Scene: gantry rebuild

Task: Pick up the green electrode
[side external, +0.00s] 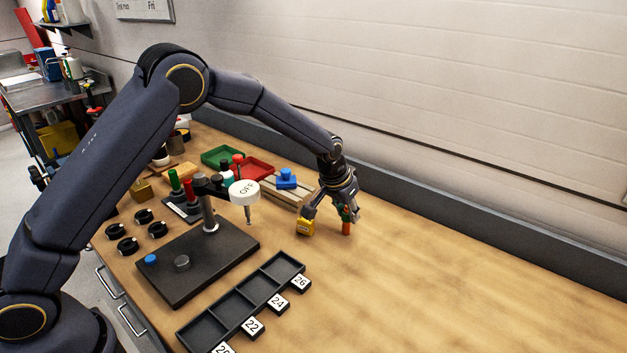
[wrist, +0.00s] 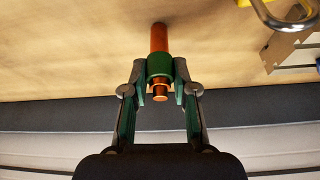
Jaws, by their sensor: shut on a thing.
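The green electrode (wrist: 159,65) is a copper-coloured rod with a green collar. My gripper (wrist: 160,80) is shut on it at the collar, one finger on each side, in the wrist view. The rod's long end points away from the wrist, down toward the bench. In the side external view my gripper (side external: 346,210) is over the bench right of the middle, and the orange lower part of the electrode (side external: 346,229) shows below the fingers. I cannot tell whether its lower end touches the wood.
A yellow padlock (side external: 305,227) stands close left of my gripper. A rail with a blue knob (side external: 286,178) lies behind it. A numbered compartment tray (side external: 235,298) lies in front. The bench's right side is clear.

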